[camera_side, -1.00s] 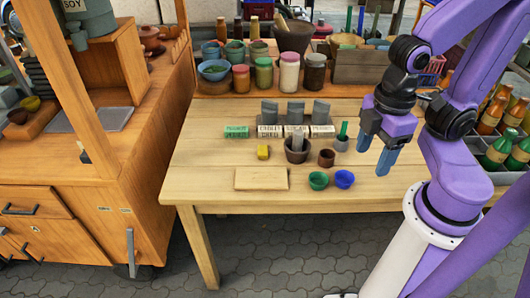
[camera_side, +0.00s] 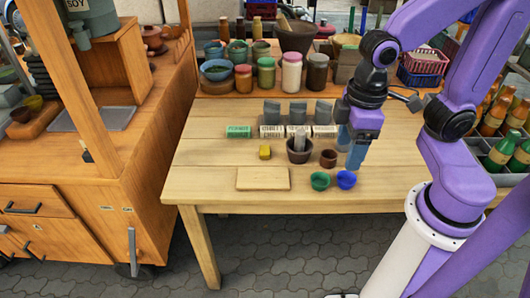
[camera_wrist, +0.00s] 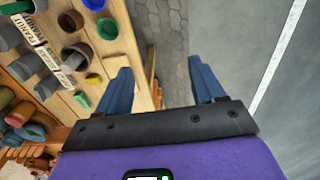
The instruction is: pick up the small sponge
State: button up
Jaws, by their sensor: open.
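The small sponge (camera_side: 264,152) is a yellow block lying on the wooden table, left of the clay mortar (camera_side: 299,152) and behind a flat wooden board (camera_side: 262,179). In the wrist view, a small yellow block that looks like the sponge (camera_wrist: 95,79) is left of my fingers. My gripper (camera_side: 349,150) is open and empty, its fingers pointing down, well to the right of the sponge. In the wrist view, the gap between the fingers (camera_wrist: 160,65) shows paving and the table edge, with no object in it.
A brown cup (camera_side: 328,158), a green cup (camera_side: 320,181) and a blue cup (camera_side: 346,179) stand close to my gripper in the picture. Labelled blocks (camera_side: 298,131) and several jars (camera_side: 292,72) stand farther back. The table's left part is clear.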

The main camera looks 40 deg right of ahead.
jog(key=w+a+f+m, duration=0.1)
jog(key=w+m, duration=0.5)
jog(key=w, duration=0.4)
jog(key=m+h, duration=0.1)
jog(key=m, duration=1.1)
send_near(265, 149)
jog(key=f, duration=0.1)
jog(key=s+f, duration=0.1)
jog(key=f, duration=0.1)
jog(key=shift+s+f+t, duration=0.15)
jog(key=shift+f+t, duration=0.1)
jog(key=shift+t, duration=0.05)
jog(key=shift+w+d+f, duration=0.1)
jog(key=shift+w+f, duration=0.15)
jog(key=shift+f, duration=0.65)
jog(key=shift+w+d+f, duration=0.1)
jog(key=shift+w+f, duration=0.15)
jog(key=shift+f, duration=0.6)
jog(key=shift+w+d+f, duration=0.1)
jog(key=shift+w+f, duration=0.1)
jog(key=shift+f, duration=0.7)
jog(key=c, duration=1.2)
jog(key=shift+r, duration=0.1)
